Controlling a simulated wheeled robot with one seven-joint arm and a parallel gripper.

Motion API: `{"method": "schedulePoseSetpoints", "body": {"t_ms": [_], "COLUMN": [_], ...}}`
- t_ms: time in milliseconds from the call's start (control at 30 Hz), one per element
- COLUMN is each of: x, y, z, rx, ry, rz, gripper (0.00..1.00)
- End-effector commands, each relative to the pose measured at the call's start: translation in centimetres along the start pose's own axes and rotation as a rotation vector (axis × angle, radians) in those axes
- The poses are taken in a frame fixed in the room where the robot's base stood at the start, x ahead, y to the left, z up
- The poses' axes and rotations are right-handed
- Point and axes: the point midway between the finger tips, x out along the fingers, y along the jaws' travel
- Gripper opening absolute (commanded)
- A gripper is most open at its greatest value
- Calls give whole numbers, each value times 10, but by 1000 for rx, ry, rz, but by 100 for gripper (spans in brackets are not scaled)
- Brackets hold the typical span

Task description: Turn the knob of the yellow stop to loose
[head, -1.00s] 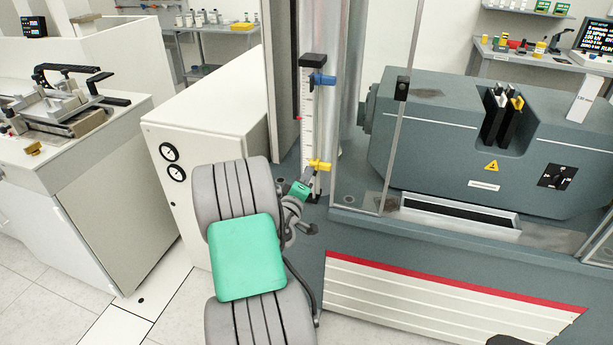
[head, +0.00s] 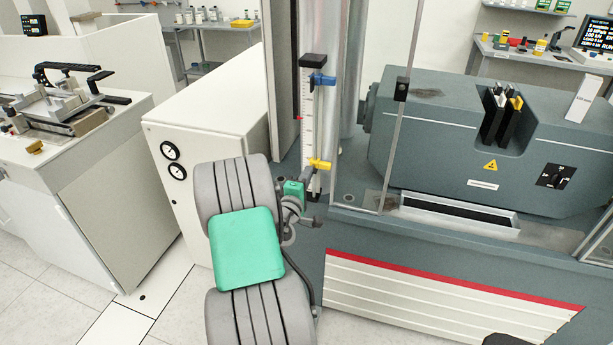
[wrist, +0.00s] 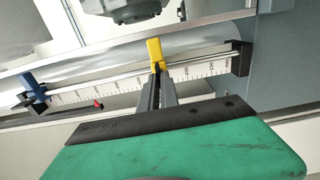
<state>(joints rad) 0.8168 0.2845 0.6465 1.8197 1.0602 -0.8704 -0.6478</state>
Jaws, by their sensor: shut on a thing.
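The yellow stop (head: 319,164) sits low on the upright scale rail (head: 307,115) in the head view. In the wrist view the yellow stop (wrist: 155,50) is at the middle, just beyond my fingertips. My gripper (wrist: 158,75) has its two fingers close together at the near side of the stop, shut on its knob. The knob itself is hidden between the fingers, so its setting cannot be read. In the head view my gripper (head: 308,178) reaches the stop from below left.
A blue stop (head: 322,80) sits higher on the same rail, with a small red pointer (wrist: 98,104) between them. The grey testing machine (head: 440,130) stands right, behind a clear guard panel. A white cabinet (head: 215,110) with two gauges stands left.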

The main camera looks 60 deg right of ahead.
Motion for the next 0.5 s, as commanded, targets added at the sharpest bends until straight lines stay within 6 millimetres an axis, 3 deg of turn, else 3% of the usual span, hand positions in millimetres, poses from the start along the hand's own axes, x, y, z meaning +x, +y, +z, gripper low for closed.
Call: {"method": "schedulePoseSetpoints", "body": {"t_ms": [167, 200, 500], "x": [1, 1, 0], "y": [1, 1, 0], "z": [1, 1, -1], "rx": [-1, -1, 0], "ry": [-4, -4, 1], "rz": [2, 2, 1], "gripper": [0, 7, 27]}}
